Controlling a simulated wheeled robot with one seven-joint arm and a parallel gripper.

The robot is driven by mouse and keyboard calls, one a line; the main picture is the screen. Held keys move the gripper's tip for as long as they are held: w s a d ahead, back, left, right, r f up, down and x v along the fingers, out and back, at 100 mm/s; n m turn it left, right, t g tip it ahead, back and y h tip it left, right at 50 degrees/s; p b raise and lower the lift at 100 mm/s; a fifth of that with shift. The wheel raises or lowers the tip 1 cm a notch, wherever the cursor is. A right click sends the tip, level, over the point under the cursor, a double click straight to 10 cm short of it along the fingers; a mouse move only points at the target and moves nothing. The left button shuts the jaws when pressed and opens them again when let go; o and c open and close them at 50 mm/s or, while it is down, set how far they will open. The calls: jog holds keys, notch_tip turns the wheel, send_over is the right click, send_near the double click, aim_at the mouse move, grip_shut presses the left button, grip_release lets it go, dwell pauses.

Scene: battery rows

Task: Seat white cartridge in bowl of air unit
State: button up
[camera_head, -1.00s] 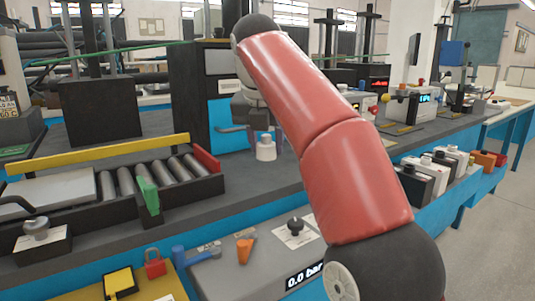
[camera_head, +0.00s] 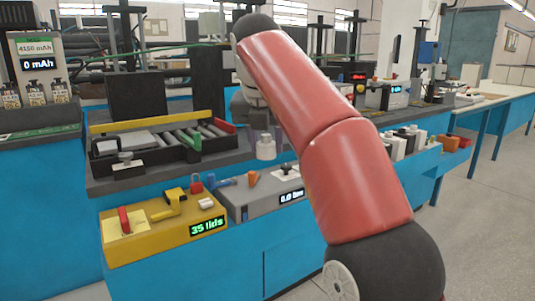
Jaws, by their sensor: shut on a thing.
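My gripper (camera_head: 264,133) is in the middle of the view, at the end of my red arm, and is shut on a white cartridge (camera_head: 265,150). The cartridge hangs upright below the jaws, over the grey bench. The fingers are dark and partly hidden by my wrist. In front and a little right is a grey box (camera_head: 262,205) with a "0.0 bar" display, which looks like the air unit. A black knob (camera_head: 287,168) on a white plate is on its top, with blue and orange parts to the left. I cannot make out the bowl.
A roller conveyor (camera_head: 190,140) with a yellow rail lies behind left. A yellow box (camera_head: 155,235) reading "35 lids" stands left of the grey box. A row of small white and black units (camera_head: 405,140) is at right, partly behind my arm. Floor is free at far right.

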jog(key=shift+s+f, duration=0.2)
jog(key=shift+s, duration=0.3)
jog(key=shift+w+d+f+m, duration=0.15)
jog(key=shift+w+f+m, duration=0.1)
jog(key=shift+f, duration=0.1)
jog(key=shift+w+d+f+m, duration=0.1)
jog(key=shift+f+m, duration=0.15)
jog(key=shift+f, duration=0.1)
jog(key=shift+d+f+m+h, duration=0.1)
jog(key=shift+f+m+h, duration=0.2)
jog(key=w+d+f+m+g, duration=0.1)
jog(key=d+f+m+g, duration=0.2)
jog(key=f+m, duration=0.7)
jog(key=w+d+f+m+g+y, duration=0.1)
jog(key=d+f+m+g, duration=0.2)
jog(key=f, duration=1.9)
jog(key=w+d+f+m+g, duration=0.1)
jog(key=d+f+m+g, duration=0.2)
jog(key=d+f+m, duration=0.6)
notch_tip(320, 180, down, 8)
jog(key=m, duration=1)
jog(key=shift+w+r, duration=0.15)
jog(key=shift+r, duration=0.1)
